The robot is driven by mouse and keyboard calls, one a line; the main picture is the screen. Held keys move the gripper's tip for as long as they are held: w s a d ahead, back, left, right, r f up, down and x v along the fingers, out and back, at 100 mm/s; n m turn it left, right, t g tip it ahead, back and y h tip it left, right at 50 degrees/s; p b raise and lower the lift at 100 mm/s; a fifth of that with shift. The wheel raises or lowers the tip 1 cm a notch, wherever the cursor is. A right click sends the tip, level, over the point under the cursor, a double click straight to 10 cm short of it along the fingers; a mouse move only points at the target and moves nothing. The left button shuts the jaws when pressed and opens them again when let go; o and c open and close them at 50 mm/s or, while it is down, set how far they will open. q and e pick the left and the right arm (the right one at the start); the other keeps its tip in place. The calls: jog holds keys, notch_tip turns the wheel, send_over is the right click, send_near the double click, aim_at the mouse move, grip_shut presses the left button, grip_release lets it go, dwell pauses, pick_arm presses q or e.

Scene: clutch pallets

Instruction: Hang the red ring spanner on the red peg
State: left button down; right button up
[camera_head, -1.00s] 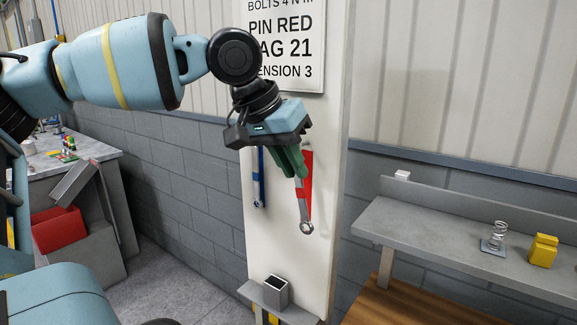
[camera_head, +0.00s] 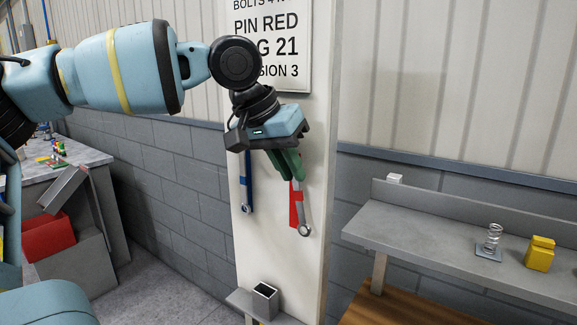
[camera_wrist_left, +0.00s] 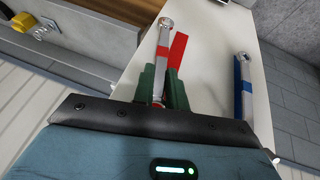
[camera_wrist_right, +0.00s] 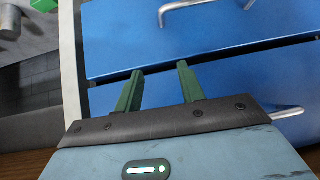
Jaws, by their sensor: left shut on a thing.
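The red ring spanner (camera_head: 303,213), silver with a red band, hangs down from my left gripper (camera_head: 290,167) in front of the white board (camera_head: 275,240). The left wrist view shows the red ring spanner (camera_wrist_left: 165,36) between the green fingers of my left gripper (camera_wrist_left: 161,85), its free ring end pointing away. A red strip (camera_head: 295,205) on the board lies just left of the spanner in the head view. The red peg is not visible; the gripper covers the upper end of the strip. My right gripper (camera_wrist_right: 160,70) is open and empty, facing blue drawers (camera_wrist_right: 210,40).
A blue-banded spanner (camera_head: 246,190) hangs on the board to the left. A small open metal holder (camera_head: 264,298) stands below. On the right, a grey shelf (camera_head: 420,235) bears a spring (camera_head: 491,240) and a yellow block (camera_head: 540,254). A sign (camera_head: 270,40) is above.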

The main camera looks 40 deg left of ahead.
dwell(0.4)
pick_arm(q)
jog(key=c, duration=1.3)
grip_release()
jog(key=shift+c, duration=0.2)
jog(key=v, duration=0.8)
jog(key=shift+f, duration=0.1)
